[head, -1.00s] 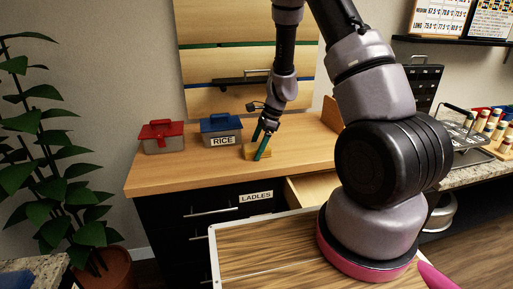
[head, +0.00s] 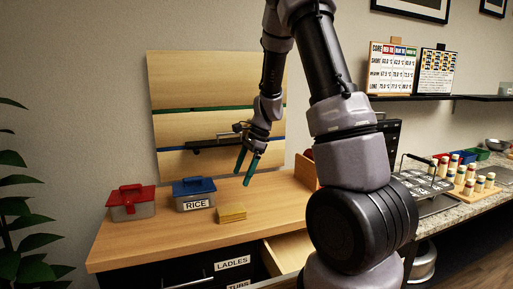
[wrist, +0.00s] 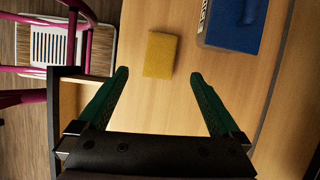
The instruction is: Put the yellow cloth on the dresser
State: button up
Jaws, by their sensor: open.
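The yellow cloth (head: 232,212), a small folded block, lies flat on the wooden top of the dresser (head: 150,240), right of the blue-lidded box. It also shows in the wrist view (wrist: 161,54), beyond the fingertips. My gripper (head: 248,166) has green fingers and is open and empty. It hangs above the dresser top, over and slightly right of the cloth, apart from it. In the wrist view my gripper (wrist: 158,78) has its two fingers spread wide, with bare wood between them.
A blue-lidded box (head: 194,194) labelled RICE and a red-lidded box (head: 132,203) stand left of the cloth. An open drawer (head: 287,250) juts out at the dresser's front. A wooden board (head: 305,172) stands at the dresser's right end.

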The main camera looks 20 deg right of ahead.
jog(key=s+r+n+t, duration=0.3)
jog(key=s+r+n, duration=0.4)
jog(key=r, duration=0.8)
jog(key=s+r+n+t+h, duration=0.1)
jog(key=s+r+n+t, duration=0.1)
jog(key=s, duration=0.5)
jog(key=s+d+r+n+t+h, duration=0.1)
jog(key=s+r+n, duration=0.3)
jog(key=s+r, duration=0.2)
jog(key=shift+s+d+r+t+h, duration=0.15)
jog(key=shift+s+r+t+h, duration=0.2)
jog(key=shift+s, duration=0.5)
jog(key=shift+f, duration=0.1)
